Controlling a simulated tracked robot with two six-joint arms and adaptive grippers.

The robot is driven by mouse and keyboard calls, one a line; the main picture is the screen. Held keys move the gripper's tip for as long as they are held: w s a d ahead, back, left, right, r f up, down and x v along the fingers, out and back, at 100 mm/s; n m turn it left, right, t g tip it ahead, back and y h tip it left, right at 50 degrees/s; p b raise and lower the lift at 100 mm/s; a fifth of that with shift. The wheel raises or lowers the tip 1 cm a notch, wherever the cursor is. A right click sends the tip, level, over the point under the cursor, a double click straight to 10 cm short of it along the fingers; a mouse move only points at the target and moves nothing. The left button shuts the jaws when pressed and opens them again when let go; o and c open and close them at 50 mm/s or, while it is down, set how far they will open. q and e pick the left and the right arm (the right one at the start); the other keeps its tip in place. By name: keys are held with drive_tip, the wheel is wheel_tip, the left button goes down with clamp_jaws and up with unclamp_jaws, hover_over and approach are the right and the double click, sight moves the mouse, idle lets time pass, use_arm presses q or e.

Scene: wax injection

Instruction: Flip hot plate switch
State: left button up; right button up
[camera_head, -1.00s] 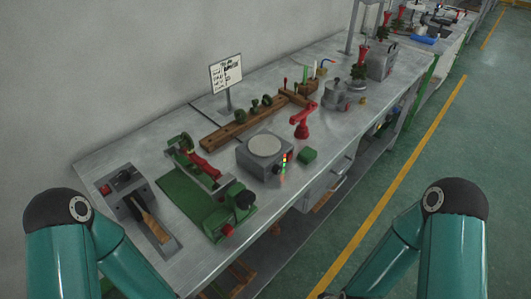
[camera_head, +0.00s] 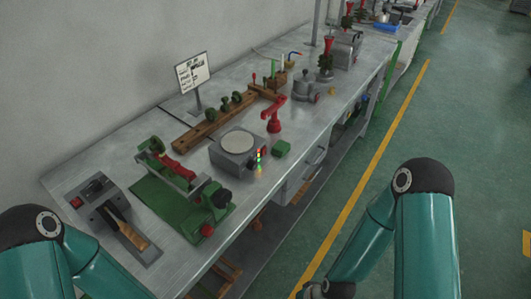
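The hot plate (camera_head: 232,158) is a grey box with a round pale top, standing near the front edge of the workbench. Its front face carries small lit red, yellow and green spots and a dark knob; I cannot make out which part is the switch (camera_head: 260,157). My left arm comes in at the lower left and my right arm at the lower right, both short of the hot plate. My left gripper is out of the picture. Only a dark part at the end of my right arm shows at the bottom edge, and its fingers cannot be made out.
A green clamp fixture (camera_head: 180,190) and a grey device with a wooden handle (camera_head: 115,215) stand left of the hot plate. A red stand (camera_head: 274,115) and a green block (camera_head: 281,148) are close on its right. A sign (camera_head: 193,72) stands behind. The floor at right is clear.

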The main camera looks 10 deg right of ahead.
clamp_jaws()
idle(1.4)
